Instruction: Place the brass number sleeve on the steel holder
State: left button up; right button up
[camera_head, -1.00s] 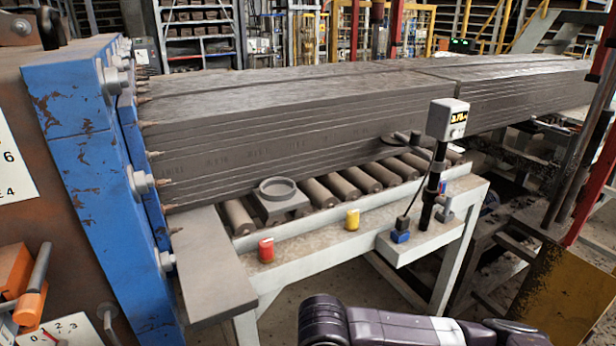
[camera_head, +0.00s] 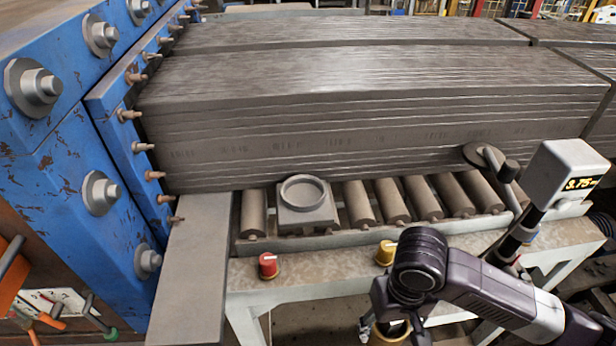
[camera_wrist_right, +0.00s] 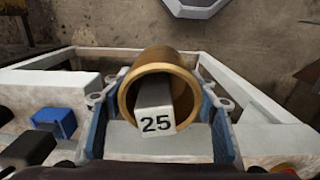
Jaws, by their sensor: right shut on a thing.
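The brass sleeve (camera_wrist_right: 186,66) is a short open tube, with a white block marked "25" (camera_wrist_right: 155,118) showing inside it. My right gripper (camera_wrist_right: 160,125) is shut on the sleeve, one finger on each side. In the head view, the right gripper (camera_head: 390,322) is low in the picture, in front of the table edge, with a bit of brass (camera_head: 392,333) below it. A grey square block with a round raised rim, seemingly the steel holder (camera_head: 304,212), sits on the rollers, behind and left of the gripper. My left gripper is not in view.
A big stack of ribbed dark slabs (camera_head: 370,110) stands behind the rollers (camera_head: 390,202). A blue bolted plate (camera_head: 60,190) rises at left. A red knob (camera_head: 268,266), a yellow knob (camera_head: 386,252) and a display post (camera_head: 568,172) line the table's front.

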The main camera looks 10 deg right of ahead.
jog(key=r+p, duration=0.4)
jog(key=r, duration=0.1)
jog(key=r+p, duration=0.2)
jog(key=r, duration=0.1)
jog(key=shift+s+a+r, duration=0.1)
jog(key=shift+s+a, duration=0.05)
jog(key=shift+a, duration=0.1)
jog(key=shift+w+a+f, duration=0.15)
jog(key=shift+w+f, duration=0.05)
jog(key=shift+w+a+n, duration=0.3)
jog(key=shift+a, duration=0.2)
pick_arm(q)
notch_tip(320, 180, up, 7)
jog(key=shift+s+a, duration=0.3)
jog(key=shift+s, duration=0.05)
pick_arm(e)
jog(key=shift+s+d, duration=0.35)
jog(key=shift+d, duration=0.35)
